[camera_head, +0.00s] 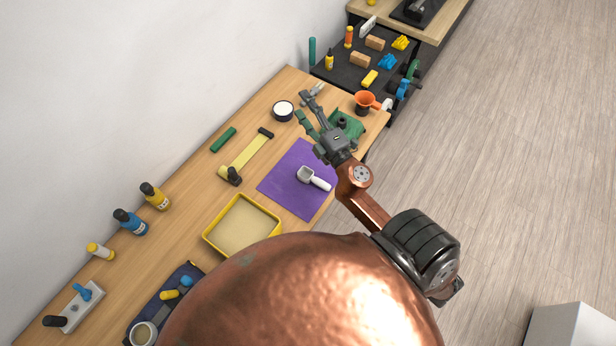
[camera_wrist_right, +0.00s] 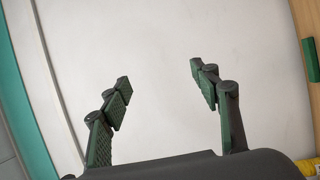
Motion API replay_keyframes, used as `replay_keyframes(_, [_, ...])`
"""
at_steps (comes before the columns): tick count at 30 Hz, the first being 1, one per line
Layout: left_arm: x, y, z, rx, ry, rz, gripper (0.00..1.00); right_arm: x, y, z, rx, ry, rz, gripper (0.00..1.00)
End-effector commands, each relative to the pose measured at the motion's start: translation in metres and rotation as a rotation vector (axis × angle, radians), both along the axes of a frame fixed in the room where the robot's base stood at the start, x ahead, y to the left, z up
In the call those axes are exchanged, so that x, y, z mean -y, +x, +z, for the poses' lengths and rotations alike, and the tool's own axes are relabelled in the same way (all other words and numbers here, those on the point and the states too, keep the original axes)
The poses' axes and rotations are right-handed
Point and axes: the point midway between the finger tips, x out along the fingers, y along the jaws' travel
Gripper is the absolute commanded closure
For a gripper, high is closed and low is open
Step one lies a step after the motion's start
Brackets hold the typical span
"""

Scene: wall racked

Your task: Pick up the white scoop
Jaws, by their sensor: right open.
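The white scoop (camera_head: 313,178) lies on a purple mat (camera_head: 292,197) on the wooden table in the head view. Its greyish bowl is to the left and its white handle points right. My right gripper (camera_head: 306,107) is above the far end of the table, up and beyond the scoop in the picture, with its fingers spread and nothing between them. The right wrist view shows the open fingers (camera_wrist_right: 160,84) facing a pale wall, and the scoop is not in that view. My left gripper is not in view.
A yellow-rimmed tray (camera_head: 207,237) sits left of the mat. Several bottles (camera_head: 131,222) stand along the wall side. A black shelf of small items is beyond.

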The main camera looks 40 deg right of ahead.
Motion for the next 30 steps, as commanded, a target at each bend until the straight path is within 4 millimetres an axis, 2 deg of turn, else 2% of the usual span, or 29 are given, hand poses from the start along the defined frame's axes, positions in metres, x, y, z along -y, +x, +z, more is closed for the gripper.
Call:
replay_keyframes(1, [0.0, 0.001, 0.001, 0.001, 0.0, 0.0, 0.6, -0.028, 0.008, 0.012, 0.027, -0.16, 0.093, 0.44])
replay_keyframes(2, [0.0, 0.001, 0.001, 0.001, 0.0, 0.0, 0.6, -0.047, 0.01, 0.015, 0.036, -0.254, 0.152, 0.44])
replay_keyframes(3, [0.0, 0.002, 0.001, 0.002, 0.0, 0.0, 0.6, -0.071, 0.012, 0.013, 0.041, -0.382, 0.23, 0.44])
replay_keyframes(5, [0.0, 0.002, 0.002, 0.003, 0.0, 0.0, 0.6, -0.104, 0.013, 0.0, 0.03, -0.574, 0.347, 0.44])
replay_keyframes(7, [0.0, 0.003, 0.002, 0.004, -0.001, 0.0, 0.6, -0.133, 0.012, -0.029, -0.011, -0.791, 0.481, 0.44])
replay_keyframes(9, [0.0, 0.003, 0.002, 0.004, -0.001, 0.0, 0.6, -0.148, 0.008, -0.07, -0.083, -1.0, 0.613, 0.44])
replay_keyframes(10, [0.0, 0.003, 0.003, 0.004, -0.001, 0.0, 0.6, -0.15, 0.005, -0.091, -0.124, -1.085, 0.669, 0.44])
replay_keyframes(12, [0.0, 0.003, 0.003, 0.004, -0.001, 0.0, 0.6, -0.141, -0.003, -0.138, -0.239, -1.267, 0.788, 0.44])
replay_keyframes(14, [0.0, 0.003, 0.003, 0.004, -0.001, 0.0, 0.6, -0.122, -0.011, -0.175, -0.352, -1.396, 0.879, 0.44])
replay_keyframes(15, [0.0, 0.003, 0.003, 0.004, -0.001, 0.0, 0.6, -0.106, -0.017, -0.196, -0.431, -1.469, 0.931, 0.44])
replay_keyframes(18, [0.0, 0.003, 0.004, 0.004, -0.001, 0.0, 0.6, -0.063, -0.033, -0.234, -0.622, -1.598, 1.032, 0.44])
replay_keyframes(21, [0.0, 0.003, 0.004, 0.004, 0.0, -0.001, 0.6, -0.027, -0.047, -0.254, -0.77, -1.666, 1.095, 0.44])
replay_keyframes(24, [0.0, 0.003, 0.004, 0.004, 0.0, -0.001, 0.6, -0.007, -0.055, -0.264, -0.856, -1.696, 1.127, 0.44])
replay_keyframes(27, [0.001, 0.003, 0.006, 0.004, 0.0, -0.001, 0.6, 0.0, -0.057, -0.273, -0.891, -1.701, 1.139, 0.44])
replay_keyframes(30, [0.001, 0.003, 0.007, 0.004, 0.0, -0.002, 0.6, -0.001, -0.054, -0.283, -0.893, -1.7, 1.142, 0.44])
